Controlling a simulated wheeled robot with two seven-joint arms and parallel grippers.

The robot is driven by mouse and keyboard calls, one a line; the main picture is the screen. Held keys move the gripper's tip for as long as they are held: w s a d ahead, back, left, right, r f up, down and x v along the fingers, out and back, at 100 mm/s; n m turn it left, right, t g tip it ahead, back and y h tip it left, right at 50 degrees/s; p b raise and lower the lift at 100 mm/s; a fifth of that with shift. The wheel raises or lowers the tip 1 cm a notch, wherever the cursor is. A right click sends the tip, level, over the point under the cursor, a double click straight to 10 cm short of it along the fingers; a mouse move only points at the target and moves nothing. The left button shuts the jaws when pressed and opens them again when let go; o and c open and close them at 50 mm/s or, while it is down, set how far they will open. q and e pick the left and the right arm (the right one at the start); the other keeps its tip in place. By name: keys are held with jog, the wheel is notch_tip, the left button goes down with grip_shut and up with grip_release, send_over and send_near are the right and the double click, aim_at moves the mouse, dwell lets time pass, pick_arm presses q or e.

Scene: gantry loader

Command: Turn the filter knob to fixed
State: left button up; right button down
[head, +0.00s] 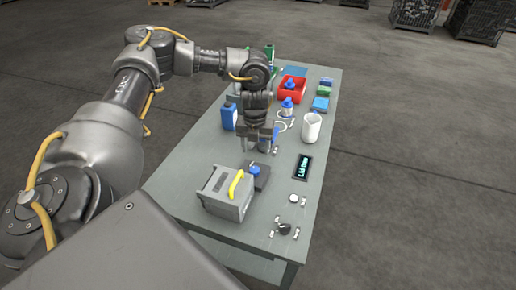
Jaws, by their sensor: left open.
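A dark knob (284,228) sits near the front right of the table, with small pale marks around it; I cannot read them or tell its setting. A small white round part (293,197) lies just behind it. My left gripper (261,147) points down, open, over the middle of the table. It is behind a dark block with a blue top (256,170) and well away from the dark knob. Whether its fingers touch anything is too small to tell. My right gripper is not in view.
A grey box with a yellow handle (215,185) stands at the front of the table (195,150). A lit display (303,168) lies right of the block.

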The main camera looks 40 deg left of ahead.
aim_at(255, 169)
pick_arm(q)
jog(key=f, duration=0.3)
jog(key=f+p, duration=0.1)
jog(key=f, duration=0.6)
jog(key=shift+a+f, duration=0.25)
